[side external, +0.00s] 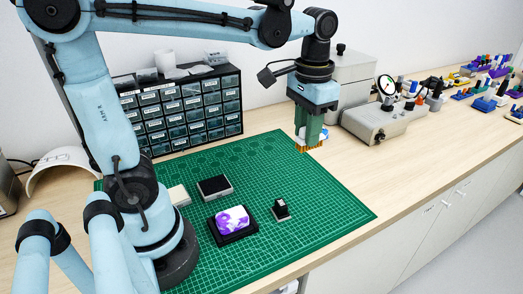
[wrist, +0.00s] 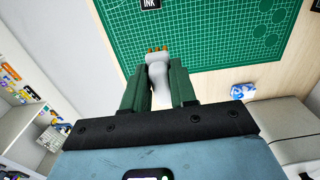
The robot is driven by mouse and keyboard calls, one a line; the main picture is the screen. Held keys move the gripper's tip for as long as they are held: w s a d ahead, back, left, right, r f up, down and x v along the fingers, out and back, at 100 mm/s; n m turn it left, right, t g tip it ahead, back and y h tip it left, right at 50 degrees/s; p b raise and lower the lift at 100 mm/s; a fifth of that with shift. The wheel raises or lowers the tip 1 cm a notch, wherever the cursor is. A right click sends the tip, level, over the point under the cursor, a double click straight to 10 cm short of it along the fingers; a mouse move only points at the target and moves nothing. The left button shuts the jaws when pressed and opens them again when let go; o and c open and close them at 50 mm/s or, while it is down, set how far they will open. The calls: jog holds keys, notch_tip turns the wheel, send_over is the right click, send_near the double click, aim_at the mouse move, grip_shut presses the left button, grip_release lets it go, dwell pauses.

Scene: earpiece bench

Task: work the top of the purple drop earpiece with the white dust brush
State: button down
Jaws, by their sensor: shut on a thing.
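My gripper (side external: 309,136) is in the air above the far right part of the green cutting mat. It is shut on the white dust brush, whose white handle (wrist: 160,82) sits between my green fingers in the wrist view. Its orange-brown bristles (side external: 311,148) point down, and they also show in the wrist view (wrist: 157,48). A white block with purple blotches (side external: 233,220) rests on a black base on the mat, well apart from the brush. It is the only purple thing on the mat; I cannot make out a drop shape.
The green mat (side external: 330,205) is mostly clear. A dark box (side external: 214,188), a cream block (side external: 179,195) and a small black stand (side external: 282,209) are near the purple-blotched block. A drawer cabinet (side external: 185,110) and a grey machine (side external: 383,122) stand behind. A blue-and-white item (wrist: 243,91) lies on the wood.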

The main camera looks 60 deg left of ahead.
jog(key=shift+a+r, duration=0.15)
jog(key=shift+a, duration=0.1)
jog(key=shift+s+m, duration=0.35)
jog(key=shift+m, duration=0.15)
jog(key=s+f+m, duration=0.2)
jog(key=s+m, duration=0.7)
jog(key=m, duration=0.4)
jog(key=s+f+m, duration=0.3)
jog(key=s+m, duration=0.5)
jog(key=m, duration=0.5)
jog(key=shift+s+a+f, duration=0.1)
jog(key=shift+a+f, duration=0.05)
jog(key=shift+f, duration=1.2)
jog(key=shift+a+f, duration=0.15)
jog(key=shift+f, duration=1.2)
jog(key=shift+f, duration=1)
jog(key=shift+w+r, duration=0.15)
jog(key=shift+w, duration=2.65)
